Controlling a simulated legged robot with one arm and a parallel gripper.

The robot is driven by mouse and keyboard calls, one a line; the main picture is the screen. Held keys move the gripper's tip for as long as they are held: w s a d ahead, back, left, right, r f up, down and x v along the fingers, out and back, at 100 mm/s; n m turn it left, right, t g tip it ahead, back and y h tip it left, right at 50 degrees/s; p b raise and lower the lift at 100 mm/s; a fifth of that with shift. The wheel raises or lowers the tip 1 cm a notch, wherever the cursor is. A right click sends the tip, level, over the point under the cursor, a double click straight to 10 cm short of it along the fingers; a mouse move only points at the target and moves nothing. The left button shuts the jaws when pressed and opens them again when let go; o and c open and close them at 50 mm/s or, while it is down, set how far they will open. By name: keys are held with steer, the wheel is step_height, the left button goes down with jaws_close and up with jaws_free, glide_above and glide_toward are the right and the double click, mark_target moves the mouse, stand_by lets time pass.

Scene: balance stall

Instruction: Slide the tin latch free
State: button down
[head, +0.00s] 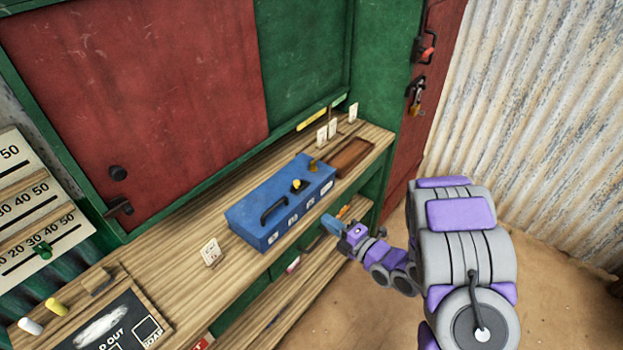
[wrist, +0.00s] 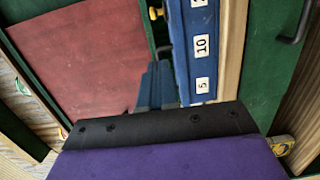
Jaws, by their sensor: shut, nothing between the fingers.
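The blue tin (head: 280,205) sits shut on the wooden counter, with a black handle (head: 273,211) on its lid. A yellow knob (head: 297,186), which looks like the latch, is on the lid right of the handle. A brass piece (head: 314,165) is near the tin's far right corner. My gripper (head: 331,224) is shut and empty, in front of the tin's right part and apart from the knob.
A brown tray (head: 351,157) and white cards (head: 327,131) stand right of the tin. A chalkboard (head: 110,325) lies at the lower left. Shelves (head: 290,310) are under the counter. Open floor is at the right.

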mark_target(310, 193)
steer(key=x, duration=0.4)
steer(key=w+d+b+x, duration=0.1)
steer(key=x, duration=0.4)
steer(key=b+x, duration=0.1)
steer(key=x, duration=0.3)
steer(key=shift+w+r, duration=0.15)
steer(key=shift+w, duration=0.35)
steer(key=shift+w+d, duration=1.15)
steer(key=shift+w, duration=0.2)
